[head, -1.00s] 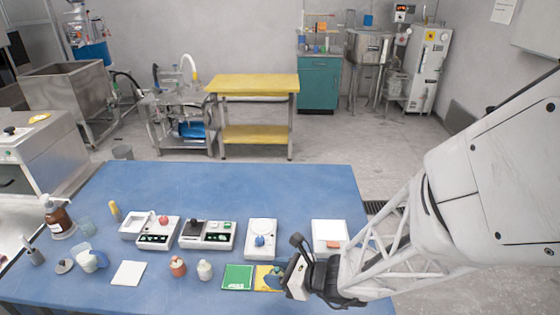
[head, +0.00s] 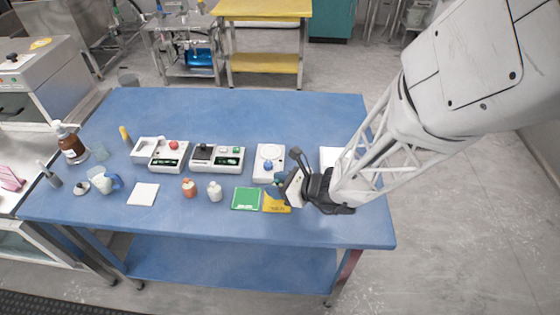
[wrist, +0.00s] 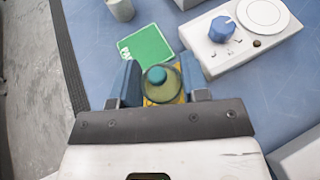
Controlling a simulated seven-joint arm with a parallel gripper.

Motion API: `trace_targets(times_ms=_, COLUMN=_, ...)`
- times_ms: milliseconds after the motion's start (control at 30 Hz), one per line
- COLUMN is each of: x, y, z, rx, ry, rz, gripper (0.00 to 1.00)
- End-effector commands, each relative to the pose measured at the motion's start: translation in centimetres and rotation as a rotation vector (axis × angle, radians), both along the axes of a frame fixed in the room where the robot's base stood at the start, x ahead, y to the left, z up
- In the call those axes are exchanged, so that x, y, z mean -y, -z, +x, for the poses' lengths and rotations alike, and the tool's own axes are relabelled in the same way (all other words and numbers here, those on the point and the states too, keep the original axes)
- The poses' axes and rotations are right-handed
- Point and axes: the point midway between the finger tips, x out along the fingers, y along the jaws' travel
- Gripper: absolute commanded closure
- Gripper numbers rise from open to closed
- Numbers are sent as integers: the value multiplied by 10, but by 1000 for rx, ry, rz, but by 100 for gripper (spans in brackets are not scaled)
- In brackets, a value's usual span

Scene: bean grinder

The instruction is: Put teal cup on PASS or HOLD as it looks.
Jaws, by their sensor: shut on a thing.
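My gripper (wrist: 160,84) is shut on a small rounded, see-through vessel with a teal top (wrist: 158,76), taken as the teal cup. The cup sits upright between the two blue fingers in the wrist view. In the head view my gripper (head: 281,183) is at the yellow card (head: 276,204), and the cup is mostly hidden by the fingers. The yellow card shows around and behind the cup in the wrist view; I cannot tell whether the cup touches it. The green card (head: 246,199) lies flat just left of the yellow card.
A white device with a blue knob (head: 268,165) stands behind the cards. Two more devices (head: 217,158) (head: 160,153) stand farther left. The blue table's front strip is clear.

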Motion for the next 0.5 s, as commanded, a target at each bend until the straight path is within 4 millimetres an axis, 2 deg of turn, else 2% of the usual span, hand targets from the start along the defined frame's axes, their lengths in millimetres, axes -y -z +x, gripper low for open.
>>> trace_targets(times_ms=200, x=0, y=20, z=1, rx=-1, ry=1, rz=0, gripper=87)
trace_targets(times_ms=500, x=0, y=22, z=0, rx=0, ry=1, rz=0, gripper=87)
